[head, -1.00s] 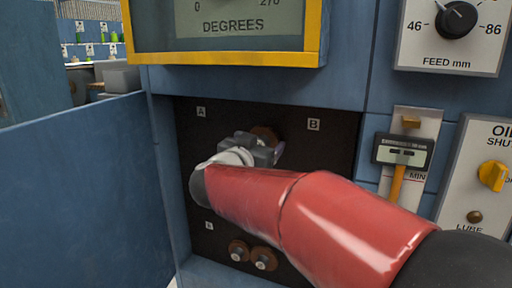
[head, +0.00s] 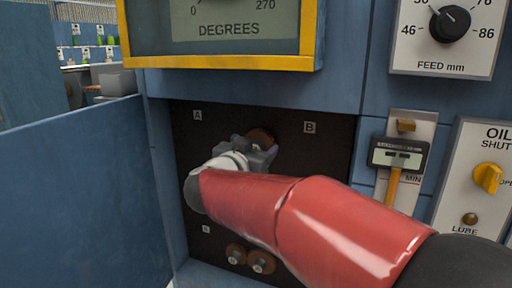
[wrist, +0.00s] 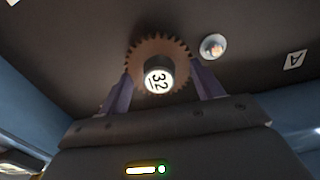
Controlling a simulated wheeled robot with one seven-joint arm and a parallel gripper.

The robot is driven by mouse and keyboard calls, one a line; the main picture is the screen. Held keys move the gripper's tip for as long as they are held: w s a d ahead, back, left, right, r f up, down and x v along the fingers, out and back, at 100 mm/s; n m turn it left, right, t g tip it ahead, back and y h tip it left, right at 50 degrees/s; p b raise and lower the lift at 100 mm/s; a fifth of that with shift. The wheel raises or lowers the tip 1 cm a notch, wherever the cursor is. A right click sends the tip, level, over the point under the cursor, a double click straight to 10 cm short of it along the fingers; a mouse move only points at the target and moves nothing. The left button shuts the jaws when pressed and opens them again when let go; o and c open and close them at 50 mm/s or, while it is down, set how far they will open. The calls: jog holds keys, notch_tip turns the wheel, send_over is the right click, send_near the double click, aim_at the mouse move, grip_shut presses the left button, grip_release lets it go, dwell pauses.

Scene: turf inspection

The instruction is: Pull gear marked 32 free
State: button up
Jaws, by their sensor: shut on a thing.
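The gear marked 32 (wrist: 145,50) is a brown toothed wheel with a white numbered hub, facing me in the wrist view. It sits in front of the dark back wall of the recess; whether it is still on its shaft cannot be told. My gripper (wrist: 162,88) has its two purple-grey fingers on either side of the gear, closed on it. In the head view my gripper (head: 264,157) is inside the recess between the labels A and B, and the gear (head: 262,135) shows only as a brown edge behind it.
A bare shaft end (wrist: 213,46) stands beside the gear. Two more brown gears (head: 248,257) sit low in the recess. The open blue door (head: 75,185) bounds the left; a yellow-framed gauge (head: 225,63) overhangs the top. A digital indicator (head: 399,156) is to the right.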

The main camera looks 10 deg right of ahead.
jog(key=shift+v, duration=0.95)
jog(key=shift+s+a+p, duration=0.1)
jog(key=shift+p, duration=0.25)
jog(key=shift+p+v, duration=0.45)
jog(key=shift+v, duration=1.95)
